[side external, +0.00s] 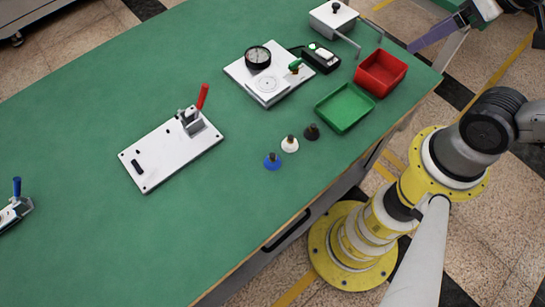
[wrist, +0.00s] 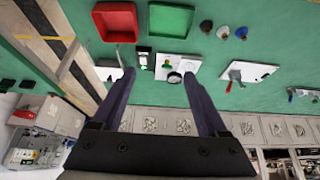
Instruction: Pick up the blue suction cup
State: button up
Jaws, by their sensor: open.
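The blue suction cup (side external: 271,161) stands on the green table near its front edge, at the end of a short row. It also shows in the wrist view (wrist: 241,33) at the upper right. The white suction cup (side external: 290,145) stands beside it, and the black suction cup (side external: 311,132) is at the other end of the row. My gripper (wrist: 158,64) is open and empty in the wrist view, its two dark fingers wide apart. In the side view, a purple finger of it shows at the upper right, far from the cups.
A green tray (side external: 345,108) and a red bin (side external: 380,73) stand near the cups. A white plate with a dial gauge (side external: 258,57) lies behind them. A white plate with a red-handled clamp (side external: 172,154) lies left of the cups. The table between is clear.

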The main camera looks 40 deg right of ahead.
jog(key=w+a+r+m, duration=0.25)
jog(key=w+m, duration=0.25)
jog(key=m, duration=0.5)
jog(key=m+g+y, duration=0.1)
jog(key=m+g, duration=0.5)
send_over(272, 155)
jog(key=f, duration=2.2)
jog(key=shift+w+d+f, duration=0.25)
jog(key=shift+w+f, duration=0.05)
jog(key=shift+f, duration=0.05)
jog(key=shift+s+a+f, duration=0.1)
jog(key=shift+s+f, duration=0.1)
jog(key=shift+f, duration=1.15)
jog(key=shift+s+a+f, duration=0.1)
jog(key=shift+s+f, duration=0.05)
jog(key=shift+f, duration=1.2)
